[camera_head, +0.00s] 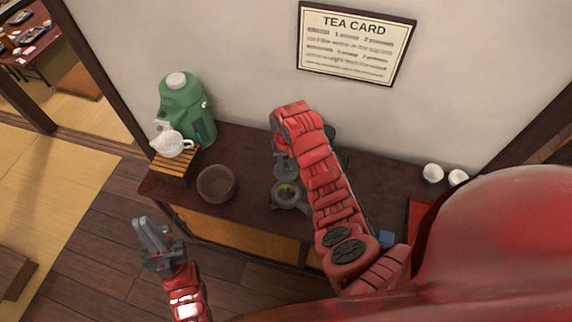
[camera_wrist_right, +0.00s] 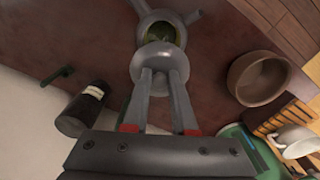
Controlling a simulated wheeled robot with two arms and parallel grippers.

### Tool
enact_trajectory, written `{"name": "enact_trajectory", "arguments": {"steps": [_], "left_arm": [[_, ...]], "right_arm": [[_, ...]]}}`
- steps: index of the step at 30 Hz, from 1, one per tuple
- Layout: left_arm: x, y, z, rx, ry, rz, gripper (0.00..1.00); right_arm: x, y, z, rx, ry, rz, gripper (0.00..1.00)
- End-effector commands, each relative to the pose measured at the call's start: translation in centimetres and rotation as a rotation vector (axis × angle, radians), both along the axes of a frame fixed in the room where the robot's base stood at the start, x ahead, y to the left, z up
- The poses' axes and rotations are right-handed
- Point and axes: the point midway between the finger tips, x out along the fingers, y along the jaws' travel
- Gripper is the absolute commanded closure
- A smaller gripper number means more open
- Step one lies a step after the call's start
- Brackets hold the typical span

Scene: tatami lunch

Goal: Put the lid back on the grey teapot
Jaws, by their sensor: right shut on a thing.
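The grey teapot (camera_head: 291,204) stands uncovered on the dark counter, with something greenish inside. It also shows at the top of the right wrist view (camera_wrist_right: 161,18). My right gripper (camera_wrist_right: 161,75) is shut on the grey lid (camera_wrist_right: 160,56). The lid is held near the teapot's opening and overlaps its near rim in the wrist view, so I cannot tell whether they touch. In the head view the lid (camera_head: 287,171) is just behind the opening, and my arm hides part of the teapot. My left gripper (camera_head: 153,224) is empty and open, in front of the counter.
A brown bowl (camera_head: 216,184) stands left of the teapot. A white pitcher (camera_head: 171,144) on a slatted wooden stand (camera_head: 172,165) and a green jug (camera_head: 186,108) are further left. A dark canister (camera_wrist_right: 82,110) lies near the lid in the wrist view. White cups (camera_head: 433,173) stand at right.

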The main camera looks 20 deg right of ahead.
Motion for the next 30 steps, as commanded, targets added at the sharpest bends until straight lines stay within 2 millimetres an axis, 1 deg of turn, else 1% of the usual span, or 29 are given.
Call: {"name": "enact_trajectory", "arguments": {"steps": [1,3,8,14,25,30], "left_arm": [[0.0,0.0,0.8,0.000,0.000,0.000,1.00],[0.0,0.0,1.0,0.000,0.000,0.000,1.00],[0.0,0.0,1.0,0.000,0.000,0.000,1.00],[0.0,0.0,0.3,0.000,0.000,0.000,1.00],[0.0,0.0,-2.1,0.000,0.000,0.000,1.00],[0.0,0.0,-2.8,0.000,0.000,0.000,1.00]], "right_arm": [[-0.8,0.1,-0.1,-0.002,-0.001,0.000,1.00],[-1.6,0.4,-0.6,-0.001,-0.001,-0.003,1.00],[-2.2,0.6,-1.2,-0.001,-0.003,-0.007,1.00],[-2.1,0.7,-2.3,-0.001,-0.004,-0.007,1.00],[-2.1,0.6,-6.1,0.000,-0.002,-0.009,1.00],[-2.1,0.6,-7.3,-0.001,-0.004,-0.008,1.00]]}}
